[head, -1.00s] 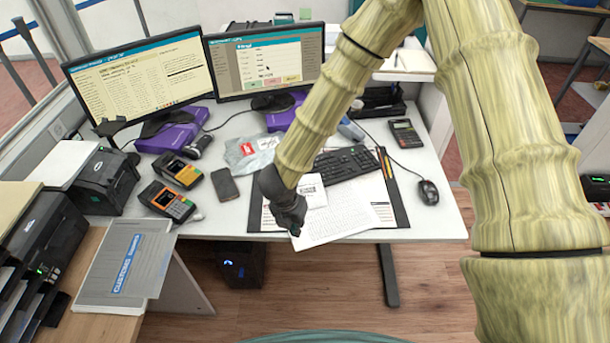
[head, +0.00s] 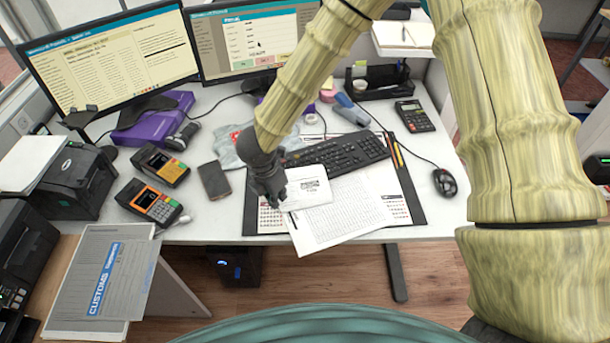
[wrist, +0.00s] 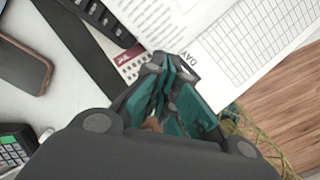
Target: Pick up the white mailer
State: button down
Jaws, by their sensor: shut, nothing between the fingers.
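The white mailer (head: 308,187), a small flat white packet with a printed label, lies on the dark desk mat, partly over a printed sheet. My gripper (head: 272,198) is shut and empty at the mailer's left edge in the head view. Whether it touches the mailer cannot be told. In the wrist view my gripper's fingers (wrist: 172,68) are together above the papers. There the mailer cannot be told clearly from the printed sheets.
A keyboard (head: 337,153) lies behind the mailer, and a mouse (head: 445,182) to the right. A phone (head: 214,180) and card terminals (head: 149,201) are to the left. A grey bag (head: 227,148) lies behind my gripper. A printed sheet (head: 340,222) overhangs the desk's front edge.

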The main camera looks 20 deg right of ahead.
aim_at(307, 182)
jog(key=shift+w+f, duration=0.35)
jog(key=shift+f, duration=0.2)
jog(key=w+d+p, duration=0.1)
jog(key=w+d, duration=0.1)
jog(key=d, duration=0.1)
jog(key=w+d+p, duration=0.1)
jog(key=w+d, duration=0.1)
jog(key=d, duration=0.2)
jog(key=w+d+p, duration=0.2)
jog(key=d, duration=0.1)
jog(key=shift+d+r, duration=0.2)
jog(key=shift+f, duration=0.95)
jog(key=shift+s+f, duration=0.1)
